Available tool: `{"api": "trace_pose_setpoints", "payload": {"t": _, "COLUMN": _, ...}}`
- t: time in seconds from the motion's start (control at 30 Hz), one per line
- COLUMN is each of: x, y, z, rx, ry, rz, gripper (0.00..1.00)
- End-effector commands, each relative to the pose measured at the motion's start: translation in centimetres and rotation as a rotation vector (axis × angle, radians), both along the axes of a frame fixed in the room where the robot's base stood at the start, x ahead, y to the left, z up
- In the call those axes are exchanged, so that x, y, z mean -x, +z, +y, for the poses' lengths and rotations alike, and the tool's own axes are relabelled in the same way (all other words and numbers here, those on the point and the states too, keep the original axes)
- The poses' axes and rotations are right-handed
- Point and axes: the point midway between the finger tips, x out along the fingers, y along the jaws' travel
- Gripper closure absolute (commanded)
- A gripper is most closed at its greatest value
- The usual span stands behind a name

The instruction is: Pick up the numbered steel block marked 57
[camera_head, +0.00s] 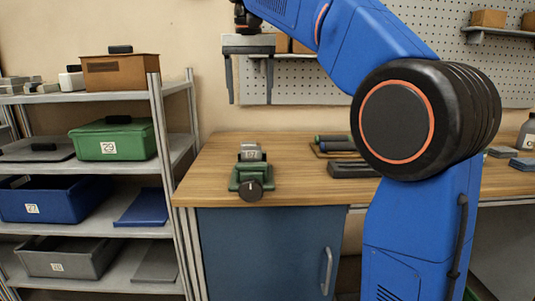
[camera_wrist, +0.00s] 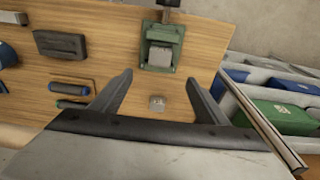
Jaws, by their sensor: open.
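A small grey steel block (camera_head: 251,155) with a label reading 57 stands on the wooden workbench, just behind a green vise (camera_head: 250,180). In the wrist view, a small pale grey block (camera_wrist: 157,104) lies on the wood between my fingers, apart from the vise (camera_wrist: 163,38); its mark is too small to read there. My gripper (camera_head: 250,101) points down, open and empty, well above the bench over the block. Its two fingers also show in the wrist view (camera_wrist: 158,78), spread either side of the block.
Dark and green-handled tools (camera_head: 332,140) and a dark grey block-like item (camera_head: 352,169) lie right of the vise. A metal shelf (camera_head: 160,125) with numbered bins, including a green one (camera_head: 112,140), stands left. A pegboard (camera_head: 305,85) hangs behind. Bare wood surrounds the block.

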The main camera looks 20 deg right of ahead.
Motion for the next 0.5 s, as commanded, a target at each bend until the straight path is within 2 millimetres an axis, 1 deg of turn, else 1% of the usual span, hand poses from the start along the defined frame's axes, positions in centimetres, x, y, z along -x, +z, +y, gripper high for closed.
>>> {"api": "trace_pose_setpoints", "payload": {"t": 0.07, "x": -0.1, "y": -0.5, "z": 0.0, "rx": 0.0, "ry": -0.001, "rz": 0.002, "gripper": 0.31}}
{"api": "trace_pose_setpoints", "payload": {"t": 0.17, "x": -0.2, "y": -1.8, "z": -0.1, "rx": 0.0, "ry": -0.002, "rz": 0.003, "gripper": 0.31}}
{"api": "trace_pose_setpoints", "payload": {"t": 0.5, "x": -0.9, "y": -7.9, "z": -0.3, "rx": 0.0, "ry": -0.002, "rz": 0.003, "gripper": 0.31}}
